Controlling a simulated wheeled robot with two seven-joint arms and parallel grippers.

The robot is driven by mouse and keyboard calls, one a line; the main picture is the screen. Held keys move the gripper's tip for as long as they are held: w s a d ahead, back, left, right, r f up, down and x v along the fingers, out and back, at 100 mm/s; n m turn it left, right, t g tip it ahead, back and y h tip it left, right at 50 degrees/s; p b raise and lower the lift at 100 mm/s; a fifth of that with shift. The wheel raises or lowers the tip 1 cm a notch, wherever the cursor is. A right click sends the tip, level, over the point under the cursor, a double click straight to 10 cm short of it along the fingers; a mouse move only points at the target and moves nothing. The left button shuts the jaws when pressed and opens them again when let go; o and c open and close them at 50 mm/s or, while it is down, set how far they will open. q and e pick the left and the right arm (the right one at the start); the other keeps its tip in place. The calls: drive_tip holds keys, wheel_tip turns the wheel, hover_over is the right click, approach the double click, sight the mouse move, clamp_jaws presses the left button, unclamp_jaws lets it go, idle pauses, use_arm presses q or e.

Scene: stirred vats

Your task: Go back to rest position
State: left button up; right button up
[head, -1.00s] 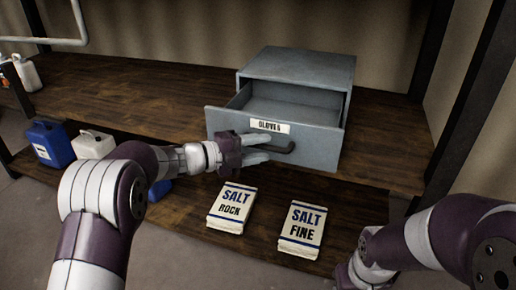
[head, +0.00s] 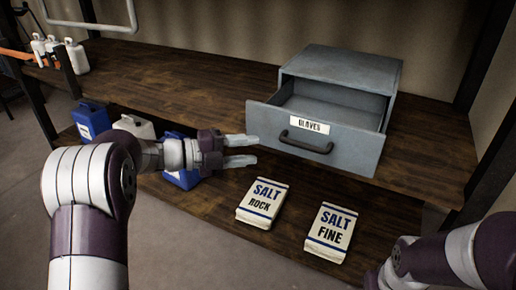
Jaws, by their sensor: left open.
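My left gripper (head: 240,150) is open and empty. It hangs in front of the shelving, to the left of the grey drawer's handle (head: 306,141) and apart from it. The grey drawer unit (head: 350,66) stands on the upper wooden shelf. Its drawer, labelled GLOVES (head: 310,125), is pulled out, and the part of its inside that shows looks empty. My right arm (head: 445,255) comes in at the lower right corner. Its gripper is outside the picture.
A SALT ROCK packet (head: 262,202) and a SALT FINE packet (head: 331,232) lie on the lower shelf (head: 385,215). Blue jugs (head: 91,119) and a white jug (head: 134,127) stand at left, partly behind my left arm. White bottles (head: 76,56) stand on the upper shelf's left end.

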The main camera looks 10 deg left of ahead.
use_arm(q)
drive_tip(key=w+a+f+n+t+y, duration=0.4)
drive_tip(key=a+f+n+y, duration=0.75)
drive_tip(key=n, duration=0.65)
drive_tip(key=s+a+f+n+g+y, duration=0.1)
drive_tip(key=s+f+n+g+y, duration=0.1)
drive_tip(key=s+n+g, duration=0.3)
drive_tip(key=s+a+f+n+y, duration=0.1)
drive_tip(key=s+f+n+y, duration=0.15)
drive_tip(key=s, duration=0.45)
drive_tip(key=s+d+f+n+g+h, duration=0.15)
drive_tip(key=s+d+n+g, duration=0.3)
drive_tip(key=s, duration=0.95)
drive_tip(key=d+r+m+p, duration=0.1)
drive_tip(key=d+r+p, duration=0.2)
drive_tip(key=r+p, duration=1.3)
drive_tip(key=shift+s+d+r, duration=0.15)
drive_tip(key=shift+s+r, duration=0.15)
drive_tip(key=shift+s, duration=0.05)
